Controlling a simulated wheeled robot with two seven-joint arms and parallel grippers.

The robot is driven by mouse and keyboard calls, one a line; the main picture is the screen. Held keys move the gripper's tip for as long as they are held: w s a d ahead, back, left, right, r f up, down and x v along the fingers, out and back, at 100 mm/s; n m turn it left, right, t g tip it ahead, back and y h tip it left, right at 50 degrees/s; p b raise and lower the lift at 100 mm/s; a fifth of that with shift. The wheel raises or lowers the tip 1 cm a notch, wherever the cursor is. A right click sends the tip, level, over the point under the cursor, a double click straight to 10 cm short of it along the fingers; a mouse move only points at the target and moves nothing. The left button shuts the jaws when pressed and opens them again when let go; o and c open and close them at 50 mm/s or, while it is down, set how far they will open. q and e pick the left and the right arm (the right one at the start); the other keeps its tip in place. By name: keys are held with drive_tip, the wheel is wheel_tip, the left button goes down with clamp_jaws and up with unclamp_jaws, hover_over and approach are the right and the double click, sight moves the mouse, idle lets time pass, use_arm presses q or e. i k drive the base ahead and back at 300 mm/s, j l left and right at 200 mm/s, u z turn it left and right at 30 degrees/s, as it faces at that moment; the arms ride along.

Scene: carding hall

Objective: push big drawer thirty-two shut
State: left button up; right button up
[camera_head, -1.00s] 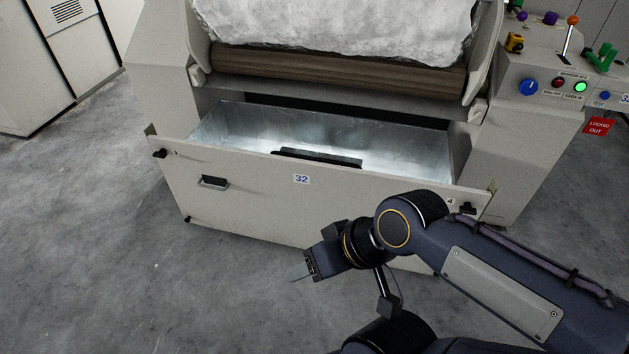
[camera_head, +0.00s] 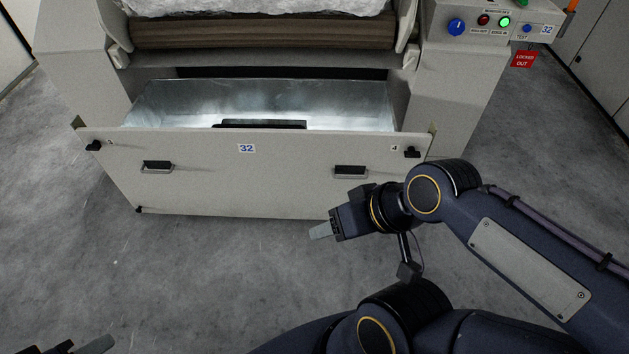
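The big drawer thirty-two (camera_head: 245,185) stands pulled out from the pale machine, its metal inside showing from above. Its front has a 32 label, a left handle (camera_head: 157,167), a right handle (camera_head: 350,171) and a black knob near each upper corner. A dark bar lies across the middle, just behind the front's top edge. My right gripper (camera_head: 320,231) is in front of and below the right handle, apart from the drawer, and seen from the side; its finger gap does not show. My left gripper (camera_head: 88,347) shows only in part at the bottom left edge, far from the drawer.
A wooden-looking roller (camera_head: 262,32) with white fibre above it spans the machine over the drawer. A control panel (camera_head: 495,22) with a lit green button and a red locked-out tag (camera_head: 524,59) is at the upper right. The grey floor (camera_head: 130,270) before the drawer is clear.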

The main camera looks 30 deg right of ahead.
sight(166, 155)
drive_tip(key=l+z, duration=0.1)
drive_tip(key=z, duration=0.5)
drive_tip(key=i+j, duration=0.1)
drive_tip(key=i, duration=0.35)
drive_tip(key=i+j+u, duration=0.1)
drive_tip(key=i, duration=0.3)
